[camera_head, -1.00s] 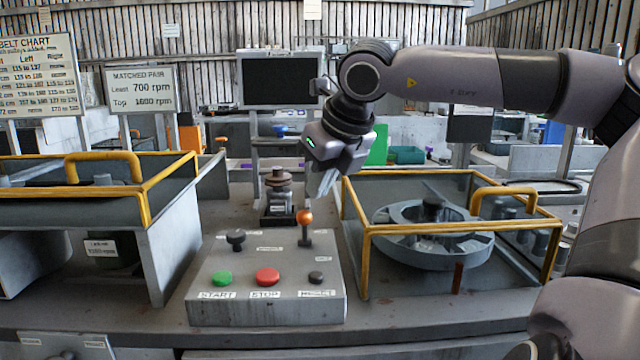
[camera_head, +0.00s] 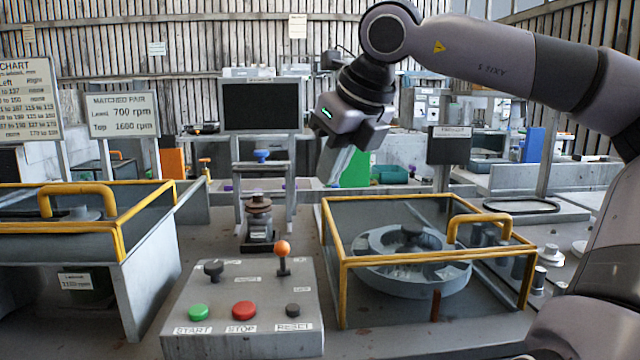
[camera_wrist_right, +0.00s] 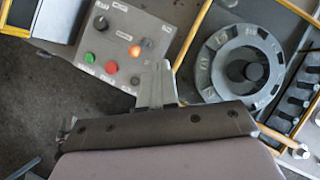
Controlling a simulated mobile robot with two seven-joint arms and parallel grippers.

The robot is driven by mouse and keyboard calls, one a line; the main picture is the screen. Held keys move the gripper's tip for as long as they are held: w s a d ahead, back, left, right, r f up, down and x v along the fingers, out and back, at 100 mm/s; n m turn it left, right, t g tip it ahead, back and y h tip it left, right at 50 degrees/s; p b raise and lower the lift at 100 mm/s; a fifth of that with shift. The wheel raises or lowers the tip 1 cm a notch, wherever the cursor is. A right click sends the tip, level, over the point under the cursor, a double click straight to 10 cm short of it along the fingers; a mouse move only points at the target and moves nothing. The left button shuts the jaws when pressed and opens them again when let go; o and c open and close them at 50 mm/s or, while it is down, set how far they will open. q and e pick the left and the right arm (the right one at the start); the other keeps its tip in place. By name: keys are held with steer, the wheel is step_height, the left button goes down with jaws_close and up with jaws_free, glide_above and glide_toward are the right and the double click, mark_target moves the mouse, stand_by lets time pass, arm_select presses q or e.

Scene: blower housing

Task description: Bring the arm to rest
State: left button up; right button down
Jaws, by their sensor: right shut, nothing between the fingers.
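My right arm comes in from the right in the head view. Its gripper (camera_head: 338,165) hangs above the bench, between the control box and the yellow-framed guard on the right, and touches neither. The fingers are shut and empty, and they also show in the right wrist view (camera_wrist_right: 157,85). The control box (camera_head: 240,345) has green, red and dark buttons, a dark knob and an orange-tipped lever (camera_head: 283,249) standing upright. My left gripper is not in view.
A yellow-framed guard (camera_head: 345,290) covers a grey wheel (camera_head: 415,270) at right. Another yellow-framed guard (camera_head: 120,240) stands at left. A dark monitor (camera_head: 261,106) and a small motor-like unit (camera_head: 258,220) stand behind the control box.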

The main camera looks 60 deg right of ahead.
steer(key=shift+v, duration=0.95)
steer(key=shift+s+a+f, duration=0.1)
steer(key=shift+a, duration=0.05)
